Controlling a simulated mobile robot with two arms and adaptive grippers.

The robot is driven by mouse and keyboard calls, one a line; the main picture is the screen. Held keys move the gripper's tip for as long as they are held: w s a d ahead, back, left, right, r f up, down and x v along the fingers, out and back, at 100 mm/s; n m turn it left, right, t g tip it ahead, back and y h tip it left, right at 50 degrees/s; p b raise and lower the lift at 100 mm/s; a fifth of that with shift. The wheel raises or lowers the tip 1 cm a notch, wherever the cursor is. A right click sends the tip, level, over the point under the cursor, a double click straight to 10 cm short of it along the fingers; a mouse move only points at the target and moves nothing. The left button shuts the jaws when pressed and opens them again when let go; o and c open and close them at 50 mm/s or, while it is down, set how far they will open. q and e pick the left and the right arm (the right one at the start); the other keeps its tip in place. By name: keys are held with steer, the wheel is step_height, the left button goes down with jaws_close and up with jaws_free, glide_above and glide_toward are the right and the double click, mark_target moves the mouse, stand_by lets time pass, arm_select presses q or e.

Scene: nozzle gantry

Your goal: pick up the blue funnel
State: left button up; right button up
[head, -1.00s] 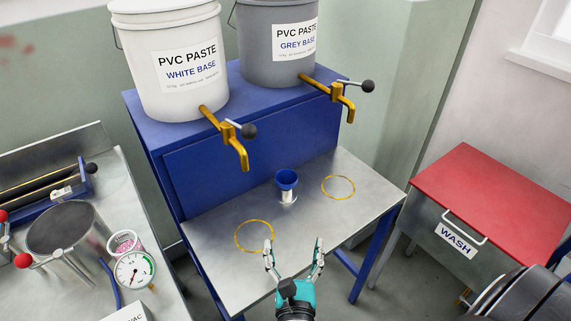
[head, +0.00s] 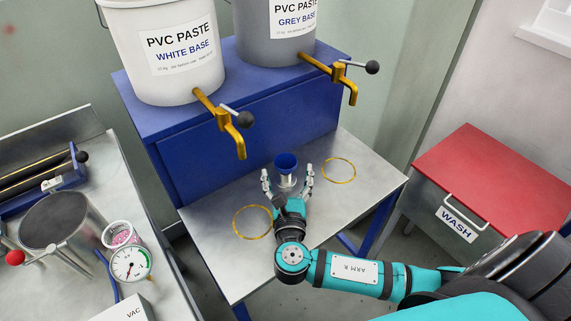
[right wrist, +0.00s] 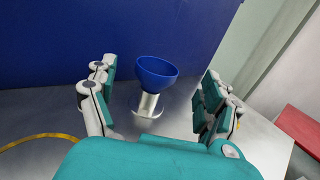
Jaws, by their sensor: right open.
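The blue funnel (head: 286,163) sits upright in a small metal stand (head: 287,181) on the steel table below the taps. In the right wrist view the funnel (right wrist: 157,72) shows as a blue bowl on top of the shiny stand (right wrist: 148,104). My right gripper (head: 288,176) is open, with its two fingers pointing at the stand, one to each side. In the right wrist view the fingers (right wrist: 157,95) are wide apart, and the funnel is beyond them with clear gaps on both sides. My left gripper is not in view.
Two yellow rings (head: 252,222) (head: 338,171) mark the table on either side of the stand. Brass taps (head: 228,125) (head: 339,75) hang from the white and grey paste buckets above. A blue cabinet wall (head: 250,140) stands close behind the funnel.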

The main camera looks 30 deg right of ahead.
mark_target(286, 171)
steer(key=x, duration=0.2)
steer(key=f+x, duration=0.1)
steer(key=x, duration=0.1)
steer(key=shift+w+d, duration=0.1)
steer(key=shift+w, duration=0.2)
steer(key=shift+w+d, duration=0.1)
steer(key=shift+w, duration=0.15)
steer(key=c, duration=1)
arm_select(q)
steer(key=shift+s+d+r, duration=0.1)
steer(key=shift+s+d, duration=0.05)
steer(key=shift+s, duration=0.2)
arm_select(e)
steer(key=shift+c, duration=0.2)
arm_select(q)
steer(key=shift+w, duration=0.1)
arm_select(e)
steer(key=shift+r, duration=0.1)
